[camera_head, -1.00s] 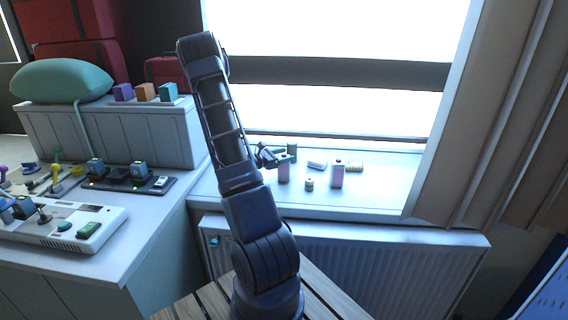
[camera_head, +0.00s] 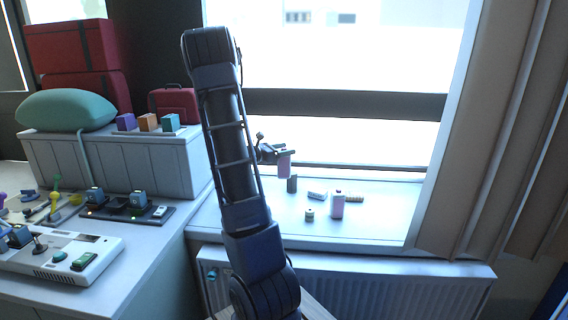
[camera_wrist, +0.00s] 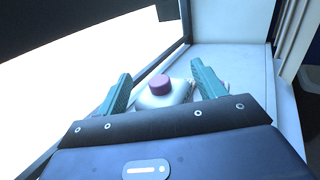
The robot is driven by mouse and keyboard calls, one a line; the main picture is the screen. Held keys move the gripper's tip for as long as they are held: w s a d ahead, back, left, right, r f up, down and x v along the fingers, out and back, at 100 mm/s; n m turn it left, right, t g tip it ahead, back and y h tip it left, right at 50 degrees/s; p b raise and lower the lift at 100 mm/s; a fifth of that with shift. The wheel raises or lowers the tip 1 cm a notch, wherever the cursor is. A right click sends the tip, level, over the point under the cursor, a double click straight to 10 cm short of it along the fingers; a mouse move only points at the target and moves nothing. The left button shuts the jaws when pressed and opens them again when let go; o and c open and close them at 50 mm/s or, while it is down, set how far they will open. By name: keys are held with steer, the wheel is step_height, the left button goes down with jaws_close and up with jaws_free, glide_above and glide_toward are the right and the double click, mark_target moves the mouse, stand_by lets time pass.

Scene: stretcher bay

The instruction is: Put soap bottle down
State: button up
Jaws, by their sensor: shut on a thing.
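The soap bottle (camera_head: 284,166) is a small pinkish bottle held in the air above the window sill (camera_head: 385,222), in front of the window. My gripper (camera_head: 283,152) is shut on its upper part. In the wrist view, the bottle (camera_wrist: 163,99) has a pale body and a pink cap, and sits between the two teal fingers of my gripper (camera_wrist: 163,84). Its lower part is hidden there. A similar pinkish bottle (camera_head: 337,206) stands on the sill to the right.
The sill's right part is clear. A curtain (camera_head: 475,130) hangs at right; a radiator (camera_head: 400,285) is below.

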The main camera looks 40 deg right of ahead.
steer(key=shift+r, duration=1.45)
steer(key=w+a+r+n+t, duration=0.1)
steer(key=w+a+n+t, duration=0.2)
steer(key=a, duration=1)
steer(key=w+a+n+t, duration=0.1)
steer(key=w+a+t, duration=0.25)
steer(key=a, duration=0.85)
steer(key=w+a+r+n+t, duration=0.1)
steer(key=w+a+n+t, duration=0.2)
steer(key=a, duration=1)
steer(key=s+a+r+n+t+y, duration=0.1)
steer(key=s+a+n+t+y, duration=0.3)
steer(key=a, duration=0.8)
steer(key=s+a+t, duration=0.1)
steer(key=s+a, duration=0.6)
steer(key=a, duration=0.4)
steer(key=s+a+r+n+t+y, duration=0.1)
steer(key=s+a+t+y, duration=0.3)
steer(key=a, duration=0.8)
step_height(320, 180, down, 20)
steer(key=s+g+h, duration=0.1)
steer(key=shift+d+h, duration=0.15)
steer(key=shift+h, duration=0.25)
steer(key=o, duration=1.5)
steer(key=shift+o, duration=0.2)
